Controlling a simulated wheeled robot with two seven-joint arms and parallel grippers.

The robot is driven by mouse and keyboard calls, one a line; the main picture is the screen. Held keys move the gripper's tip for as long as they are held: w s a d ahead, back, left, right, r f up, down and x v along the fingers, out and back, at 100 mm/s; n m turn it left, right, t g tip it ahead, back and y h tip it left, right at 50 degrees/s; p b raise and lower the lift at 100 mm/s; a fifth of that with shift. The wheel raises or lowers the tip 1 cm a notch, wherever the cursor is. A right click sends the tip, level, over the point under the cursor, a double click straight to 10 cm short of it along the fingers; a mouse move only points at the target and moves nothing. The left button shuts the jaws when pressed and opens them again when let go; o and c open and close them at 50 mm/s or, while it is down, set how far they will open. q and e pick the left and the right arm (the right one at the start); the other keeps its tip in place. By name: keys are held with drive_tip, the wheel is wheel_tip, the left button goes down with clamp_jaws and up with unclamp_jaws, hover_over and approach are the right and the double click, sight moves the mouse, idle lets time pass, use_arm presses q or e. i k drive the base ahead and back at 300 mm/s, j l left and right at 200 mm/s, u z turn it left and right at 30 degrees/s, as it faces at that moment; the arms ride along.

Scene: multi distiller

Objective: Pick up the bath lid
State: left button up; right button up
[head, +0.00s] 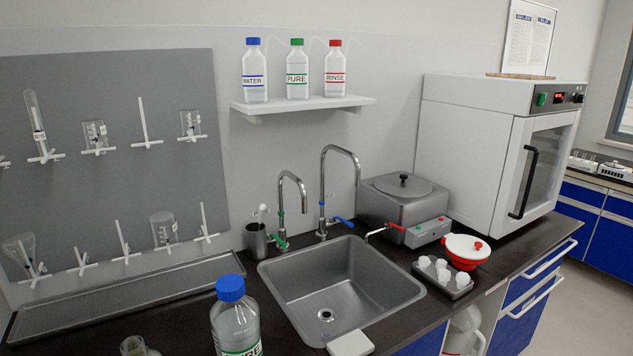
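The bath lid (403,188) is a round grey metal disc with a black knob on top. It lies on the top of the square steel water bath (386,208), behind and to the right of the sink. The bath has a control box (428,231) with a green button and a red tap lever at its front. Neither of my grippers is in the head view, so where they are relative to the lid cannot be seen.
Two taps (327,190) stand left of the bath behind the sink (338,286). A white oven (500,150) stands close on its right. A red-and-white round container (467,248) and a tray of white pieces (455,289) are in front. A blue-capped bottle (236,325) stands nearest.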

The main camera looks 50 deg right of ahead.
sight(402, 185)
drive_tip(key=z, duration=2.05)
drive_tip(key=i+l, duration=0.3)
